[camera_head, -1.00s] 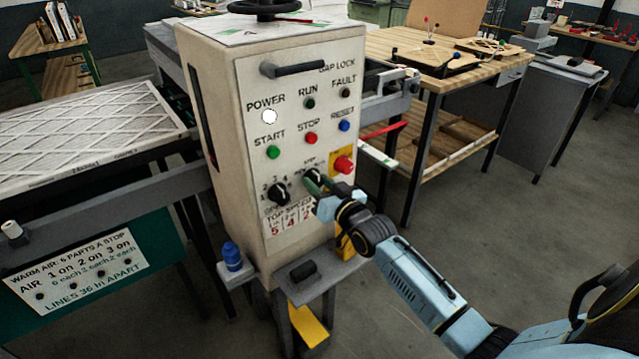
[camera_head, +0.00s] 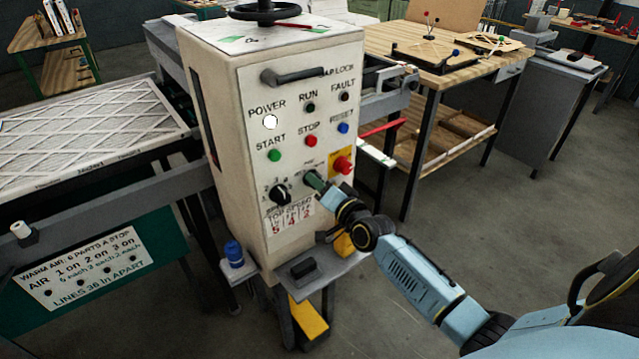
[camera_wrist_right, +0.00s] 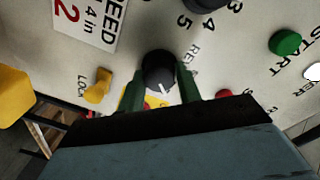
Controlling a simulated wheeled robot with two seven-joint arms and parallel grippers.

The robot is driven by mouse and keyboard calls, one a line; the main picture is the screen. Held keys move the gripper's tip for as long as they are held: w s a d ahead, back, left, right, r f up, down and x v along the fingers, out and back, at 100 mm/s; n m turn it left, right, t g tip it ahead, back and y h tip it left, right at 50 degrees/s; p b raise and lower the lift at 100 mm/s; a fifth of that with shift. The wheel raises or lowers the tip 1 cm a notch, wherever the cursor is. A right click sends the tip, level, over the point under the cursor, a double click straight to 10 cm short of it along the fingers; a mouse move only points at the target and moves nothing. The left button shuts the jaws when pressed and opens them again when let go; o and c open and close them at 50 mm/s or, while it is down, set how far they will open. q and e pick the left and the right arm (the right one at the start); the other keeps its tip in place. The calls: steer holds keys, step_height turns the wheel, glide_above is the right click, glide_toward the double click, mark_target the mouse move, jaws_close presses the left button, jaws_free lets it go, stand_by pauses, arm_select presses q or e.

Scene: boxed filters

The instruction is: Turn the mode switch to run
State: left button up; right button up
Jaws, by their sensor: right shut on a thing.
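The mode switch is a black round knob (camera_wrist_right: 158,70) with a white pointer line, on the front of the cream control cabinet (camera_head: 235,200). My right gripper (camera_head: 313,180) is at this knob, to the right of the numbered speed dial (camera_head: 280,195). In the right wrist view, the green fingers of my right gripper (camera_wrist_right: 160,88) stand on both sides of the knob and are shut on it. The pointer line slants toward the gripper. The lettering around the knob is partly hidden, so its setting cannot be read. My left gripper is out of view.
A red stop button (camera_head: 343,165) on a yellow plate sits close right of the gripper. A yellow-orange lock knob (camera_wrist_right: 99,86) is near the fingers. The green start button (camera_head: 274,155) and the lit power lamp (camera_head: 270,122) are up left. A grey shelf (camera_head: 315,275) juts out below.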

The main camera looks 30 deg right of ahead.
steer(key=shift+m, duration=0.3)
steer(key=o, duration=1)
steer(key=shift+s, duration=0.1)
steer(key=s, duration=1.3)
steer(key=shift+d+r, duration=0.25)
steer(key=shift+r, duration=0.05)
steer(key=shift+f, duration=0.1)
